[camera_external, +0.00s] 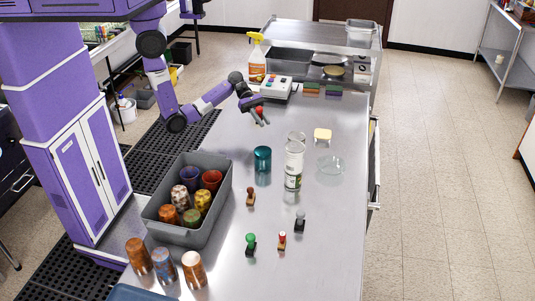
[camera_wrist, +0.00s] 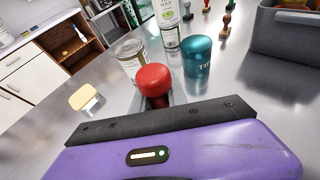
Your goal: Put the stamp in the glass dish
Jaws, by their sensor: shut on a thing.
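My gripper (camera_external: 261,119) is shut on a stamp with a round red knob (camera_external: 259,110), held above the far left part of the steel counter. In the wrist view the red knob (camera_wrist: 153,80) stands up between the jaws, and its lower part is mostly hidden. The clear glass dish (camera_external: 330,165) sits on the counter, right of the white-labelled cans and well away from my gripper, toward the camera and right. It looks empty. I cannot clearly make it out in the wrist view.
A teal tumbler (camera_external: 263,158) and white-labelled cans (camera_external: 294,157) stand between my gripper and the dish. Several other stamps (camera_external: 251,243) stand nearer the camera. A grey bin (camera_external: 190,240) of cups is at left; a keypad device (camera_external: 276,88) is behind.

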